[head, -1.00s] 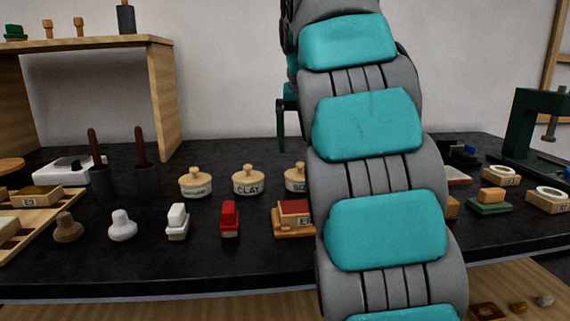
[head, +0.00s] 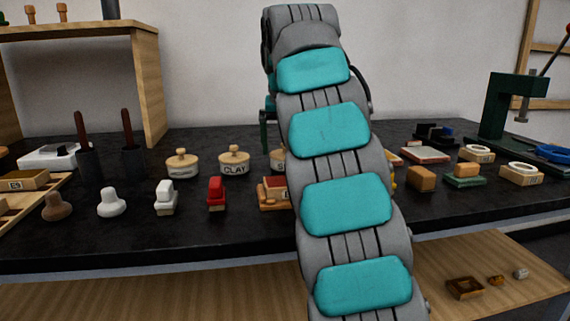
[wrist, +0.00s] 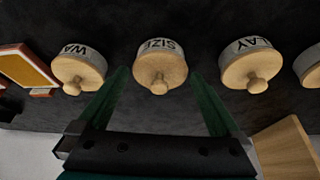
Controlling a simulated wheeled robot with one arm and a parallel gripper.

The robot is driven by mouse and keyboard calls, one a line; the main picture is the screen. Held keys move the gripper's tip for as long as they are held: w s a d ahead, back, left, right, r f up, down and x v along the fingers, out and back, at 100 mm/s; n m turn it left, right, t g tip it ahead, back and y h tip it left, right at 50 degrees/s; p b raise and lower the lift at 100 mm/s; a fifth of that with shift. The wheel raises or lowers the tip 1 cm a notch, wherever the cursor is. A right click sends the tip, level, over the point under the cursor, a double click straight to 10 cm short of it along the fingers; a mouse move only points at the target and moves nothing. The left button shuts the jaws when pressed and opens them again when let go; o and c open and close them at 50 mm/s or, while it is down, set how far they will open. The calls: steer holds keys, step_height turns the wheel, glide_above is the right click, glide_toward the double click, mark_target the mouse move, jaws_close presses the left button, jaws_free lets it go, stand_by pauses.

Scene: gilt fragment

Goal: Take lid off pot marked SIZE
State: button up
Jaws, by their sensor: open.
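The pot marked SIZE (wrist: 158,46) stands upright on the dark bench, upside down in the wrist view. Its round wooden lid (wrist: 160,70) with a knob (wrist: 159,86) is on it. My gripper (wrist: 158,88) is open, with one green finger on each side of the SIZE pot in that view; I see no contact. In the head view the SIZE pot (head: 276,160) is mostly hidden behind my arm, with only its left edge showing.
The CLAY pot (wrist: 243,48) and a pot marked WA (wrist: 76,52) stand lidded on either side. A framed orange block (wrist: 28,68) lies beyond the WA pot. Stamps, including a red one (head: 216,194), stand along the front.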

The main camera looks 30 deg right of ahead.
steer(key=shift+f, duration=0.2)
steer(key=c, duration=1)
steer(key=shift+r, duration=0.1)
steer(key=shift+c, duration=0.2)
